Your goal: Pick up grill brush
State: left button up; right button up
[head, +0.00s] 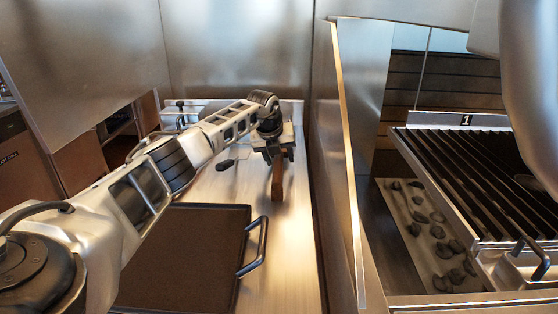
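A brown wooden piece, which looks like the handle of the grill brush (278,180), is at the back of the steel counter. Its upper part and any bristles are hidden by my gripper. My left gripper (278,153) is above the far end of this piece, with its dark fingers pointing down around it. Whether the fingers touch or grip the wood is too small to tell. My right gripper is not in view.
A dark flat griddle plate (185,258) with a handle (254,247) lies on the counter in front. A steel partition (335,170) stands right of the counter. Beyond it are a slatted grill (470,180) and several dark coals (437,231). Steel walls close the back.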

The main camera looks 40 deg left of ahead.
aim_at(282, 161)
pick_arm(q)
grip_shut()
jog(key=shift+r, duration=0.1)
jog(key=shift+r, duration=0.45)
notch_tip(282, 161, up, 2)
jog(key=shift+r, duration=0.25)
jog(key=d+r, duration=0.1)
jog(key=s+d+r, duration=0.1)
jog(key=r, duration=0.1)
jog(key=s+d+r+b, duration=0.1)
jog(key=shift+s+d+r, duration=0.25)
jog(key=shift+r, duration=0.1)
jog(key=s+d+r+b, duration=0.2)
jog(key=s+d+r, duration=0.2)
jog(key=d, duration=0.4)
jog(key=shift+s+r, duration=0.4)
jog(key=shift+s, duration=0.45)
